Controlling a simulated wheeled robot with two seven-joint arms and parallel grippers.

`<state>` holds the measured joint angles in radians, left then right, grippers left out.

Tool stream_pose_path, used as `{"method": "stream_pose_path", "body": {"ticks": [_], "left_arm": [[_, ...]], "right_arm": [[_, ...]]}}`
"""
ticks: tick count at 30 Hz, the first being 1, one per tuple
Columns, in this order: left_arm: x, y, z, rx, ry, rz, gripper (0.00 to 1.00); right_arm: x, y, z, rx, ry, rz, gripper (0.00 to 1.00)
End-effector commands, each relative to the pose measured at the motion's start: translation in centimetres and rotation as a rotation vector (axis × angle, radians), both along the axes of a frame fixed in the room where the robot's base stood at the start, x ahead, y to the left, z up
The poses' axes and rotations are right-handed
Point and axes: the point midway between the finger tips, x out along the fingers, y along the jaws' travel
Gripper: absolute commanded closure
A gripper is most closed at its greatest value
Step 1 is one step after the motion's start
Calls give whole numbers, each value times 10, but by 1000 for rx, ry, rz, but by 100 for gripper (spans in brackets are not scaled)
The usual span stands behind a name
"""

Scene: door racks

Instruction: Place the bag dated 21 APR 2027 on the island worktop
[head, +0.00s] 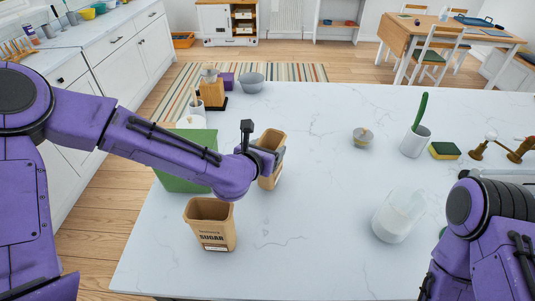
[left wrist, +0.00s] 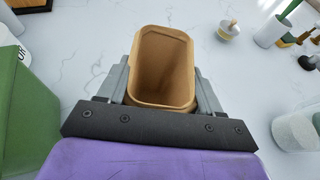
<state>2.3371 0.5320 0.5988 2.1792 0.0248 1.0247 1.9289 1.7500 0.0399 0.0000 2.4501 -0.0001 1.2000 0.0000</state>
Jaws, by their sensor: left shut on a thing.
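My left gripper (head: 272,155) is shut on an open-topped brown paper bag (head: 270,140) over the island worktop (head: 330,240). In the left wrist view the bag (left wrist: 162,65) shows from above, looks empty inside, and has a grey finger on each side. I cannot tell whether its base touches the worktop. A second brown bag (head: 210,222), marked SUGAR, stands upright on the worktop nearer to me, apart from the gripper. Its small label print is too small to read, and no date shows on the held bag. My right arm shows at the lower right; its gripper is out of view.
A green box (head: 190,173) stands left of the bags, partly behind my left arm. A wooden block (head: 212,93) and grey bowl (head: 251,83) stand at the back. A glass jar (head: 398,215), white pot (head: 415,141) and sponge (head: 444,151) stand right.

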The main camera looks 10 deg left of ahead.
Motion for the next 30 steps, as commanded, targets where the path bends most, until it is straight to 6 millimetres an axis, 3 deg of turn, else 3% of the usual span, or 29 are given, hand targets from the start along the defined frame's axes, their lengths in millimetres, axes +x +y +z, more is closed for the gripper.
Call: {"method": "stream_pose_path", "body": {"ticks": [3,14,15,17,25,30], "left_arm": [[0,0,-14,1,0,0,98],[0,0,-21,-1,-1,0,98],[0,0,-19,-1,-1,-1,29],[0,0,-19,-1,-1,-1,10],[0,0,-18,0,-1,0,10],[-4,-2,-7,-2,-1,-9,10]], "right_arm": [[0,0,3,0,0,0,48],[0,0,-3,0,0,0,48],[0,0,-2,0,0,0,48],[0,0,-1,0,0,0,48],[0,0,0,0,0,0,48],[0,0,8,0,0,0,48]]}}
